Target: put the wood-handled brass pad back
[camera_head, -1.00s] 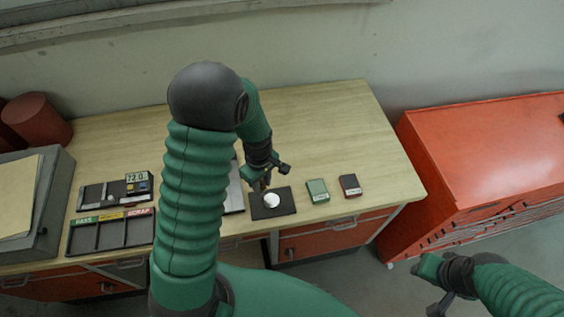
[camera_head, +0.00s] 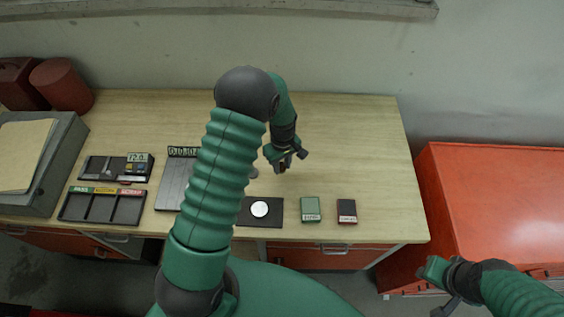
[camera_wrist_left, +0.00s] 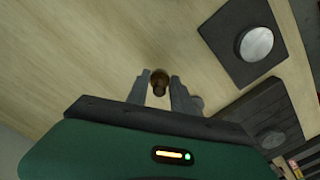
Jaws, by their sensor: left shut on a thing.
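My left gripper (camera_head: 284,166) is shut on the wood-handled brass pad (camera_wrist_left: 159,82), whose brown, rounded end shows between the fingers in the left wrist view. The gripper is over the bare wooden bench top, behind and slightly right of a black mat (camera_head: 277,210) that bears a silver disc (camera_head: 260,209). The mat (camera_wrist_left: 221,47) and disc (camera_wrist_left: 256,44) also show in the left wrist view, apart from the gripper. The pad's lower face is hidden. My right gripper (camera_head: 446,304) is low at the right, clear of the bench; its jaws are unclear.
A green block (camera_head: 311,208) and a dark block (camera_head: 346,210) stand right of the mat. At left are a PASS-labelled sorting tray (camera_head: 103,222), a gauge case (camera_head: 103,168) and a dark plate (camera_head: 171,187) partly behind my arm. The back right bench top (camera_head: 350,140) is clear. A red cabinet (camera_head: 490,190) stands right.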

